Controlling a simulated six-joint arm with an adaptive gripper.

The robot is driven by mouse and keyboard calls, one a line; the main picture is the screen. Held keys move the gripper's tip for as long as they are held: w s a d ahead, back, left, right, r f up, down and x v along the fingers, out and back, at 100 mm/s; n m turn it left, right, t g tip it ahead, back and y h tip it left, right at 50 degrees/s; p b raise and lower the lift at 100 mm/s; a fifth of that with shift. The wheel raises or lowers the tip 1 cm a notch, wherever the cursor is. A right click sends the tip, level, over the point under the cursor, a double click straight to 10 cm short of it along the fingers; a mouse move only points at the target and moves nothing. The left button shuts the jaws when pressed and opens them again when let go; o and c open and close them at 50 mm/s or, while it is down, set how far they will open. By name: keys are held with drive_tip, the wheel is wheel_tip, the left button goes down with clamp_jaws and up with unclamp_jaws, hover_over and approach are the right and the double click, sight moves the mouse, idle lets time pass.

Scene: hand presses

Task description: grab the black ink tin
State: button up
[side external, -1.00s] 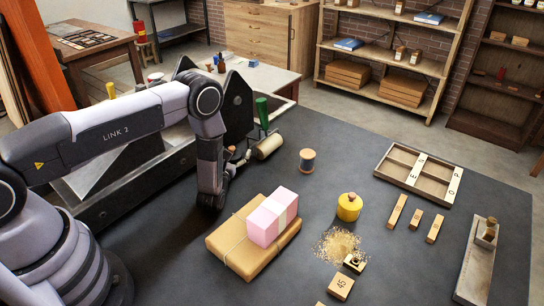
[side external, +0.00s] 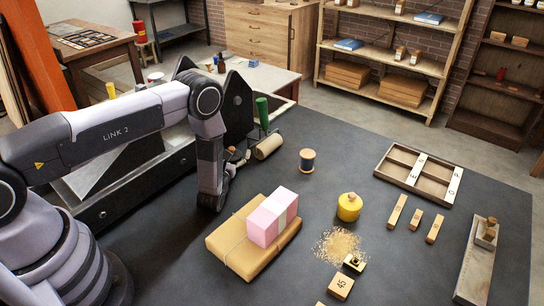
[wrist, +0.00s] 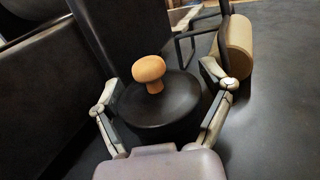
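The black ink tin (wrist: 175,110) is round and dark with an orange-brown knob (wrist: 149,69) on top. In the wrist view it sits between the two fingers of my gripper (wrist: 163,98), one on its left and one on its right. The fingers are close to its sides, but I cannot tell whether they press on it. The tin's body is mostly hidden behind my wrist there.
A tan roller (side external: 268,146) lies just right of my gripper. A thread spool (side external: 307,161) and a yellow tin (side external: 349,207) stand farther right. The dark press (side external: 238,105) is behind.

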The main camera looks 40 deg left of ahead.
drive_tip(key=v, duration=0.6)
drive_tip(key=shift+s+d, duration=0.25)
drive_tip(key=shift+s, duration=0.1)
wheel_tip(320, 180, up, 7)
drive_tip(key=shift+s+r, duration=0.2)
drive_tip(key=shift+s, duration=0.1)
drive_tip(key=shift+o, duration=1.1)
drive_tip(key=shift+d+r, duration=0.1)
drive_tip(key=shift+r, duration=0.2)
drive_tip(key=shift+d, duration=0.1)
drive_tip(key=s+d+f+g, duration=0.2)
drive_tip(key=s+g, duration=0.1)
drive_tip(key=s+d+f+n+g, duration=0.1)
drive_tip(key=s+d, duration=0.1)
drive_tip(key=shift+f+g, duration=0.3)
drive_tip(key=shift+s+a+f, duration=0.1)
drive_tip(key=shift+f, duration=0.15)
drive_tip(key=x, duration=1.3)
drive_tip(key=shift+f, duration=0.45)
drive_tip(key=c, duration=1.3)
